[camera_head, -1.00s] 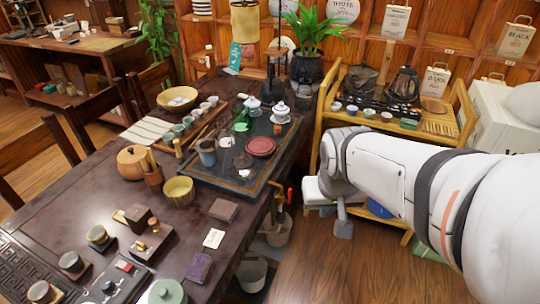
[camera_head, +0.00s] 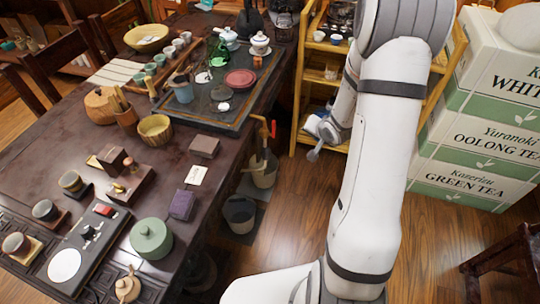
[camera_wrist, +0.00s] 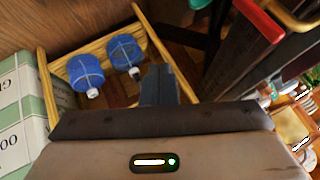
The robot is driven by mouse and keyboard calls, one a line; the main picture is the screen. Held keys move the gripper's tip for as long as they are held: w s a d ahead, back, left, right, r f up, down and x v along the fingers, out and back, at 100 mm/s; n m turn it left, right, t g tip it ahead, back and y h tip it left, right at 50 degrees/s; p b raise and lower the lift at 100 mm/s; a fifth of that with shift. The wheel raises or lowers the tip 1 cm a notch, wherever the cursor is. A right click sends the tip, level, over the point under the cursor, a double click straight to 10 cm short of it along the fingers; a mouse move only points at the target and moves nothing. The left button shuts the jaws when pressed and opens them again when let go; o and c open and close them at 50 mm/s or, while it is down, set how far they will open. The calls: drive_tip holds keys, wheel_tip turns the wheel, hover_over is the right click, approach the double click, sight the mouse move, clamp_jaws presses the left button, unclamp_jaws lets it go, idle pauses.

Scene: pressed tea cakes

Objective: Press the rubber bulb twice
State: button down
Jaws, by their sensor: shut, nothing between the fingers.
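I cannot pick out the rubber bulb for certain. A small dark rounded object (camera_head: 88,231) on the black tray at the table's lower left may be it, but it is too small to tell. My gripper (camera_head: 314,152) hangs over the floor between the table's right edge and the wooden rack, well away from that object. In the wrist view its fingers (camera_wrist: 158,85) are together with nothing between them. No bulb shows in the wrist view.
The dark table (camera_head: 60,150) carries a green lidded pot (camera_head: 151,238), a purple block (camera_head: 182,205) and tea ware. Buckets (camera_head: 239,213) stand beside it. Stacked tea boxes (camera_head: 475,135) are at right. Blue bottles (camera_wrist: 85,73) sit on the rack.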

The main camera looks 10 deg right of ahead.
sight(268, 153)
wheel_tip(268, 153, down, 15)
drive_tip(key=a+m+t+y+b, duration=0.1)
drive_tip(key=m+t+y+b, duration=0.1)
drive_tip(key=m+y, duration=0.2)
drive_tip(key=shift+s+a+r+y+b, duration=0.2)
drive_tip(key=shift+s+a+y+b, duration=0.05)
drive_tip(key=shift+a+y+b, duration=0.15)
drive_tip(key=w+a+b, duration=0.1)
drive_tip(key=w+a, duration=0.3)
drive_tip(key=a, duration=0.3)
drive_tip(key=shift+w+a, duration=0.2)
drive_tip(key=shift+a, duration=0.1)
drive_tip(key=shift+a, duration=0.15)
idle(1.5)
drive_tip(key=shift+w+a, duration=0.15)
drive_tip(key=shift+a, duration=0.05)
